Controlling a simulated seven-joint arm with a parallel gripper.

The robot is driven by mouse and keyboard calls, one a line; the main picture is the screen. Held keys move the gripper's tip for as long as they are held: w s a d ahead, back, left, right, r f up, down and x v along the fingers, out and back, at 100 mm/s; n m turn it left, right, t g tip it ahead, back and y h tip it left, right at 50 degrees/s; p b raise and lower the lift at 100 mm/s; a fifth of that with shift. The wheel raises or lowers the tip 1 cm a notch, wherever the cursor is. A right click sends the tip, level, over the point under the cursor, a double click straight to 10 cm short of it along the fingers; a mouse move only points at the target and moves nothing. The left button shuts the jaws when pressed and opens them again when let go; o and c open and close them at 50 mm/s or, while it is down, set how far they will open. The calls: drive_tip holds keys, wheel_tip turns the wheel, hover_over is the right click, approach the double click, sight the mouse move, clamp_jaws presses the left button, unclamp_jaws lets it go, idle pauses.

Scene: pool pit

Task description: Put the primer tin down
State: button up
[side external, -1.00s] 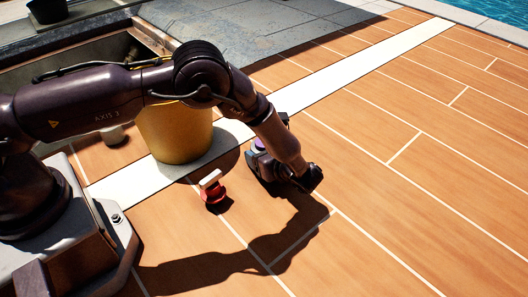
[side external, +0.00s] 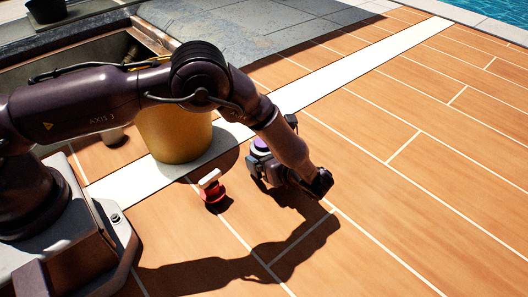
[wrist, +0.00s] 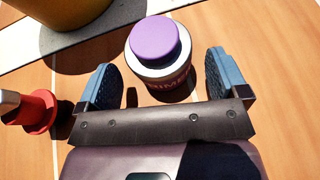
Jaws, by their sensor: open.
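The primer tin (wrist: 165,75) is a white tin with a purple lid and a dark red label band. In the wrist view it stands upright on the tiles ahead of my gripper (wrist: 162,80). The two blue fingers are spread wide, one on each side of its near part, with visible gaps to it. In the side view the purple lid (side external: 261,144) shows partly behind my gripper (side external: 262,168), which is low over the deck. The arm hides most of the tin there.
A large yellow bucket (side external: 175,135) stands to the left on the white strip. A small red object with a white top (side external: 213,190) stands between bucket and gripper, left of the fingers. The orange tiled deck (side external: 420,190) to the right is clear. Pool water lies far right.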

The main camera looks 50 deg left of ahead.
drive_tip(key=v, duration=0.8)
drive_tip(key=shift+d+r, duration=0.15)
drive_tip(key=shift+d, duration=0.2)
drive_tip(key=s+a+r+n+g+h, duration=0.1)
drive_tip(key=s+a+r+n+h, duration=0.25)
drive_tip(key=r, duration=0.75)
drive_tip(key=s+a+r+n+g+h, duration=0.1)
drive_tip(key=a+r+n+h, duration=0.35)
drive_tip(key=r, duration=0.65)
drive_tip(key=s+a+r+n+t+h, duration=0.2)
drive_tip(key=s+n, duration=0.4)
drive_tip(key=s, duration=0.3)
drive_tip(key=s+a+r+n+t+h, duration=0.3)
drive_tip(key=s+a+r+n, duration=0.2)
drive_tip(key=s, duration=0.5)
drive_tip(key=shift+r+n, duration=0.4)
